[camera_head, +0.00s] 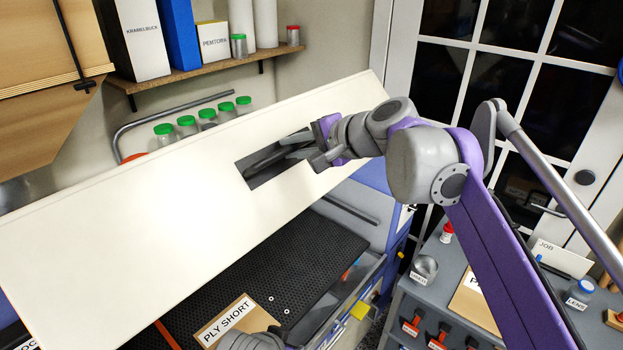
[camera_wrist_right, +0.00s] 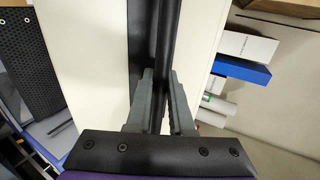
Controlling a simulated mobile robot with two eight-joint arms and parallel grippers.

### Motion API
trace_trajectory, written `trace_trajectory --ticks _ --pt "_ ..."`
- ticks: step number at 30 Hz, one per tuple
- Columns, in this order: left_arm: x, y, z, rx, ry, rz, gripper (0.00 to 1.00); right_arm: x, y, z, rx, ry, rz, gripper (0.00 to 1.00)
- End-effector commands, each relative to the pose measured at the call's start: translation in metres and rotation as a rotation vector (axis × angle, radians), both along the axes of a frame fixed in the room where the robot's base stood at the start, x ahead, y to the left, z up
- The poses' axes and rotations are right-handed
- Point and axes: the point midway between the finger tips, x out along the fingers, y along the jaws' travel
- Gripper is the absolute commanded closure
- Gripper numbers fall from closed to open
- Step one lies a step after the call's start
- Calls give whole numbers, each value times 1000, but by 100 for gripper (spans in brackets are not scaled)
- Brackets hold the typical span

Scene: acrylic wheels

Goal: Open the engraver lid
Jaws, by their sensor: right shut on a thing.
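The engraver lid (camera_head: 120,215) is a large cream panel. It stands raised and tilted above the black perforated engraver bed (camera_head: 325,245), with a gap between its lower edge and the bed. A dark recess near its right end holds a black bar handle (camera_head: 262,162). My right gripper (camera_head: 298,150) reaches into this recess. In the right wrist view its grey fingers (camera_wrist_right: 160,95) are shut on the black bar (camera_wrist_right: 166,40), one on each side, with the cream lid (camera_wrist_right: 85,50) behind.
A card marked PLY SHORT (camera_head: 228,318) lies at the bed's front. Green-capped jars (camera_head: 187,125) stand behind the lid, below a shelf (camera_head: 190,75) with boxes. A grey cart (camera_head: 440,275) with tools and jars stands at right, before a glazed door (camera_head: 470,85).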

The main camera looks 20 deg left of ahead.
Motion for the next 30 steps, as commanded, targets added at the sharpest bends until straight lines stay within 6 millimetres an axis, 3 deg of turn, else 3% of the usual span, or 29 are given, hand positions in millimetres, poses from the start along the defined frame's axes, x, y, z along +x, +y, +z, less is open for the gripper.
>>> trace_trajectory --ticks 6,12,29,30 --pt "0 0 1 0 -1 0 50 12 24 34 -1 -3 -5 100" --pt "0 0 0 0 -1 0 50 14 35 50 -1 -4 -6 100" --pt "0 0 1 0 -1 0 50 14 39 56 -1 -2 -5 100" --pt "0 0 1 0 -1 0 50 14 39 56 -1 -2 -5 73"
